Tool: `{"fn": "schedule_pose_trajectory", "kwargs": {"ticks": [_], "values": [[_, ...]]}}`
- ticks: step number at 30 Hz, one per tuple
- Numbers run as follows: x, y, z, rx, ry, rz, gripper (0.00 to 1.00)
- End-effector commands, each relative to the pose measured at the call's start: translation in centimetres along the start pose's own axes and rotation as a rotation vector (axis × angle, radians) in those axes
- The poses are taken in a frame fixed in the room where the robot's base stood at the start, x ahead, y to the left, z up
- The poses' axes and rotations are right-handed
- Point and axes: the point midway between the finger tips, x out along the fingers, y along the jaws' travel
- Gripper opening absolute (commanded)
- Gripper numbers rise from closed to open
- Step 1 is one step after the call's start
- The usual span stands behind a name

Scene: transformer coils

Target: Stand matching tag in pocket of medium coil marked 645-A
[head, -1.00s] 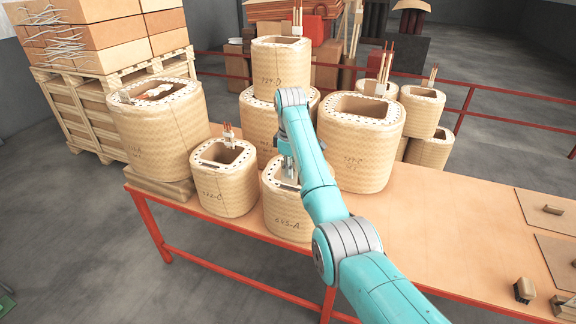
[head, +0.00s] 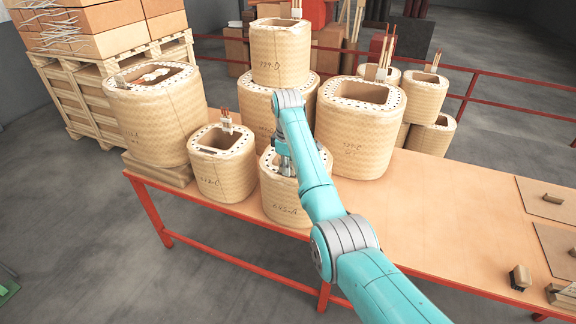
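The medium coil marked 645-A (head: 280,208) stands upright at the table's front edge, wrapped in tan paper, its marking partly legible. My gripper (head: 285,170) points down at the top opening of this coil, its fingers low at or inside the rim. My arm and the coil's rim hide the fingertips, so I cannot tell whether it is open or holds a tag. The coil's pocket is also hidden. Small brown blocks lie at the right of the table, one on a board (head: 552,198) and one near the front edge (head: 519,278); I can read no marking on them.
A similar coil (head: 222,175) stands close at the left, a large coil (head: 358,135) at the right, and stacked coils (head: 280,60) behind. A large coil (head: 155,120) is at the far left. The table (head: 430,215) is clear right of centre.

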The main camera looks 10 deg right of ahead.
Motion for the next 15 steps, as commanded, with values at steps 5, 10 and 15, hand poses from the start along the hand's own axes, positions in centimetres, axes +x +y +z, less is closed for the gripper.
{"fn": "schedule_pose_trajectory", "kwargs": {"ticks": [5,10,15], "values": [[0.07,-0.03,-0.03,0.0,0.0,0.0,0.0],[0.06,-0.02,-0.03,0.0,0.0,0.0,0.1],[0.06,-0.02,-0.02,0.0,0.0,0.0,0.35]]}}
